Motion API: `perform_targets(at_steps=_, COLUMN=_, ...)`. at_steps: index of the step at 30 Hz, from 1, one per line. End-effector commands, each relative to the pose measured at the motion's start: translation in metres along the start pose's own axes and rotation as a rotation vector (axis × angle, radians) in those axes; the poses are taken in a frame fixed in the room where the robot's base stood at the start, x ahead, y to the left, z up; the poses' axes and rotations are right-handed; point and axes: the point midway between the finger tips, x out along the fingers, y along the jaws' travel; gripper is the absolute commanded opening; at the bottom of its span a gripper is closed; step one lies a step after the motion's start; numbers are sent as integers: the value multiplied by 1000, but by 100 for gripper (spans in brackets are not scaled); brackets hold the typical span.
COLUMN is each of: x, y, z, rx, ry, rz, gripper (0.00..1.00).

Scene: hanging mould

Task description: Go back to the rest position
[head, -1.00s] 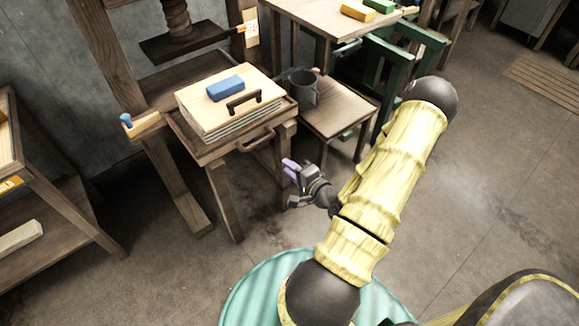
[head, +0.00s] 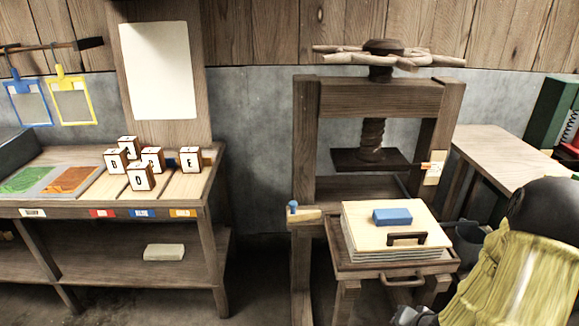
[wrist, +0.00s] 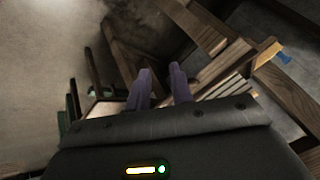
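My gripper (wrist: 160,84) shows in the wrist view with two purple fingers. They stand apart with a gap, and nothing is between them. Beyond them, the wrist view shows dark wooden frame parts and a stack of pale boards (wrist: 228,90). In the head view my yellow-sleeved arm fills the lower right corner. A dark grey piece of its end shows at the bottom edge, but the fingertips are out of that view. My arm stands in front of the press (head: 305,150), to the right of its board stack (head: 365,228).
A blue block (head: 392,217) and a dark handle (head: 407,238) sit on the stack. A bench (head: 130,212) with several lettered blocks stands left. A pale table (head: 495,150) and a grey bucket (head: 468,238), partly hidden by my arm, are at right.

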Motion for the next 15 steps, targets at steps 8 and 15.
perform_targets(at_steps=8, x=-48, y=-50, z=7, rx=-300, ry=-121, rz=173, gripper=22)
perform_targets(at_steps=15, x=-93, y=-90, z=31, rx=-455, ry=-227, rz=214, gripper=22)
